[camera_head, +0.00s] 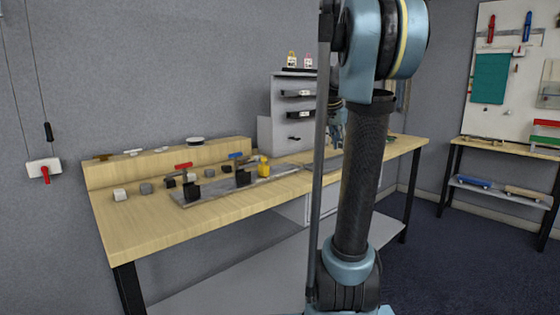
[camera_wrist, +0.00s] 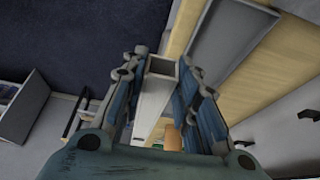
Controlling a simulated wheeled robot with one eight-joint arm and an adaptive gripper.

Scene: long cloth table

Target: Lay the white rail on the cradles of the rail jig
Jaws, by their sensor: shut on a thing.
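The white rail (camera_wrist: 152,95) is a pale, hollow, square-ended bar in the wrist view. My gripper (camera_wrist: 163,68) has its fingers on both sides of the rail and is shut on it. One open end of the rail faces up in that view, and its other end is hidden. In the head view my gripper (camera_head: 337,125) is partly hidden behind my arm, and I cannot make out the rail there. The rail jig (camera_head: 215,191) is a grey plate on the wooden bench, left of my arm, with black upright blocks and red and blue handles. No rail shows on it.
The wooden bench (camera_head: 140,228) holds small pale and grey blocks (camera_head: 120,194) left of the jig. A yellow object (camera_head: 263,167) stands near the jig's right end. A grey drawer cabinet (camera_head: 292,110) stands at the back. A second bench with a pegboard (camera_head: 505,80) is at the right.

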